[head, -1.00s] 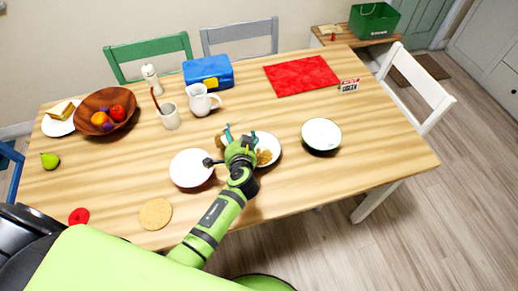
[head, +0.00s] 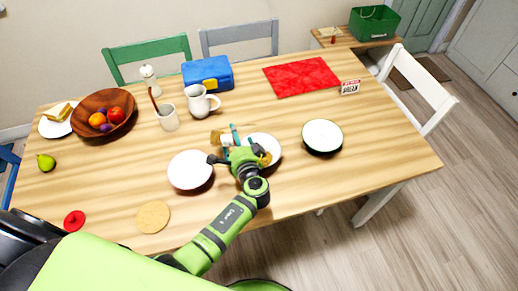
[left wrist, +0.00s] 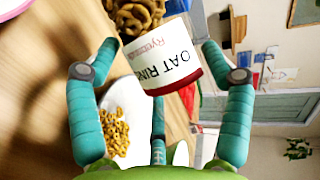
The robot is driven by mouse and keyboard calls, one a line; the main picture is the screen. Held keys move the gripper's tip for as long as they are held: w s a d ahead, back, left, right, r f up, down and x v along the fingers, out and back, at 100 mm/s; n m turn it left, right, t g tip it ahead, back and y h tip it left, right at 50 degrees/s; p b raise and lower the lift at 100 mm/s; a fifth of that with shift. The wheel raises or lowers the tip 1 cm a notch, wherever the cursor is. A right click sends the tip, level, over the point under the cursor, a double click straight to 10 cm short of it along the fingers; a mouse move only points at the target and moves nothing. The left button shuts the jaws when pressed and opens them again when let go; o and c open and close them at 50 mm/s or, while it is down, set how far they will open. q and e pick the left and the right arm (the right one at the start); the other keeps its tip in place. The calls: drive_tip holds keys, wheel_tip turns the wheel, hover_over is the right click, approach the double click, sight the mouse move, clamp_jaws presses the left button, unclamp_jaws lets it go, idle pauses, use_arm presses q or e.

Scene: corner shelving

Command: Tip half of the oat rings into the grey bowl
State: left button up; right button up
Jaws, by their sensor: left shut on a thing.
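My left gripper (head: 236,140) is shut on the oat rings container (left wrist: 172,62), a white tub with a red band and "OAT RIN" lettering. The tub is tilted well over, with rings showing at its mouth. It also shows as a small pale shape in the head view (head: 218,138). Beside and below it is a pale bowl (head: 270,141), likely the grey one, partly hidden by my gripper. A pile of oat rings (left wrist: 115,131) lies in that bowl (left wrist: 133,97). My right gripper is not in view.
Another pale bowl (head: 190,170) stands close on the left, and a dark-sided bowl (head: 322,135) on the right. A white jug (head: 198,101) and a utensil pot (head: 168,118) stand behind. The table's front right is clear.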

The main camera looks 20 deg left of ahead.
sight(243, 135)
use_arm(q)
drive_tip(key=shift+w+d+r+m+y, duration=0.1)
drive_tip(key=shift+d+r+m+y, duration=0.05)
drive_tip(key=shift+r+m+y, duration=0.6)
drive_tip(key=shift+d+r+m+t+b, duration=0.15)
drive_tip(key=shift+r+m+t+b, duration=0.3)
drive_tip(key=shift+m, duration=0.3)
idle(1.2)
drive_tip(key=shift+w+d+r+m+t+y+b, duration=0.1)
drive_tip(key=shift+d+r+m+t+y+b, duration=0.3)
drive_tip(key=shift+m, duration=0.4)
drive_tip(key=shift+w+d+r+m+t+y+b, duration=0.15)
drive_tip(key=shift+r+m+y, duration=0.25)
drive_tip(key=shift+m, duration=0.4)
idle(3.7)
